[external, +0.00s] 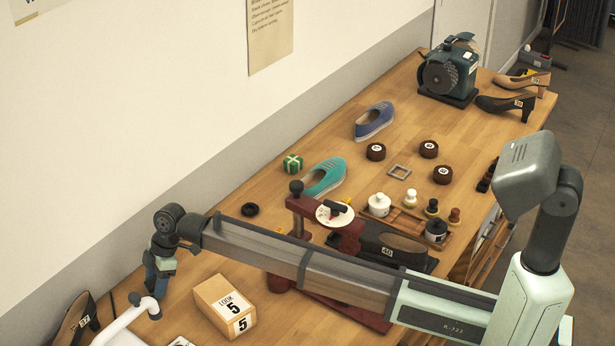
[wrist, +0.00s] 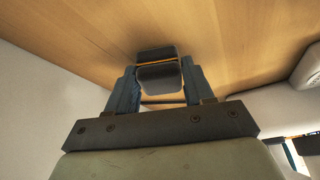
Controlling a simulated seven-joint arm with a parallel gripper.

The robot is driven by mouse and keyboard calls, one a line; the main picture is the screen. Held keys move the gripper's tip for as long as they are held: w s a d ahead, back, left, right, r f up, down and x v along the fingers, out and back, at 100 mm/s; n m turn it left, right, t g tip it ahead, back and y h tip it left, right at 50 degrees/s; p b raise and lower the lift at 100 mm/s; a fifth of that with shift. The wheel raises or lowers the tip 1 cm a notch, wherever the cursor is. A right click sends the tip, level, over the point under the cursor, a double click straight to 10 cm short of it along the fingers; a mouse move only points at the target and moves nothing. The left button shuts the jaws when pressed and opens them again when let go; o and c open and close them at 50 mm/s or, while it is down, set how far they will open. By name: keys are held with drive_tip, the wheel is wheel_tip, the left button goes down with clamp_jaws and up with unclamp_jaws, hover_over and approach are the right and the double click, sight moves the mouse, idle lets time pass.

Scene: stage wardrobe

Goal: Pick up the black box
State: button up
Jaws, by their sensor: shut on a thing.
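The black box (wrist: 158,76) is a small dark block with a rounded front face. In the wrist view it sits between the two blue-grey fingers of my gripper (wrist: 160,88), which is shut on it. The wooden table top is close behind it. In the external view my gripper (external: 157,288) points down over the near left part of the table, beside a white curved tube (external: 128,317). The box cannot be made out there, and I cannot tell whether it touches the table.
A cardboard box marked 5 (external: 222,305) stands right of my gripper. A dark shoe (external: 76,325) is at the lower left. A red stand (external: 300,216), a teal shoe (external: 325,177) and a black ring (external: 250,210) lie farther back. The wall borders the table's left side.

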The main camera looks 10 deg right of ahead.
drive_tip(key=shift+c, duration=0.9)
